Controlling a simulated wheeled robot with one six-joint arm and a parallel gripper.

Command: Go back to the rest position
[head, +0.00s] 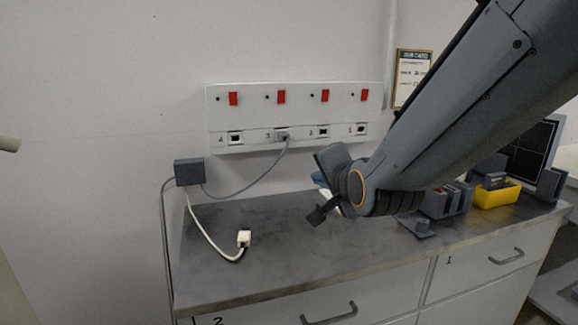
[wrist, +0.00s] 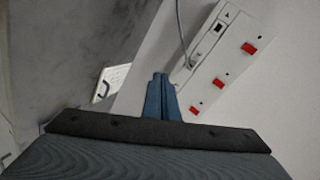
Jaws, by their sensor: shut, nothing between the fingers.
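My gripper (wrist: 161,97) shows in the wrist view with its two blue fingers pressed together and nothing between them. In the head view my arm comes in from the upper right, and the gripper is mostly hidden behind my wrist, above the grey worktop (head: 290,262). It appears apart from the white wall panel (head: 240,146) behind it. The panel has several red switches and a row of sockets. A grey plug (head: 283,136) sits in socket 3, with a grey cable running down to a dark box.
The dark box (head: 189,172) is at the worktop's left rear edge. A white cable ends in a loose white plug (head: 244,238) on the worktop. A yellow bin (head: 497,193), dark holders (head: 447,200) and a dark screen (head: 531,150) stand at the right. The worktop's front middle is clear.

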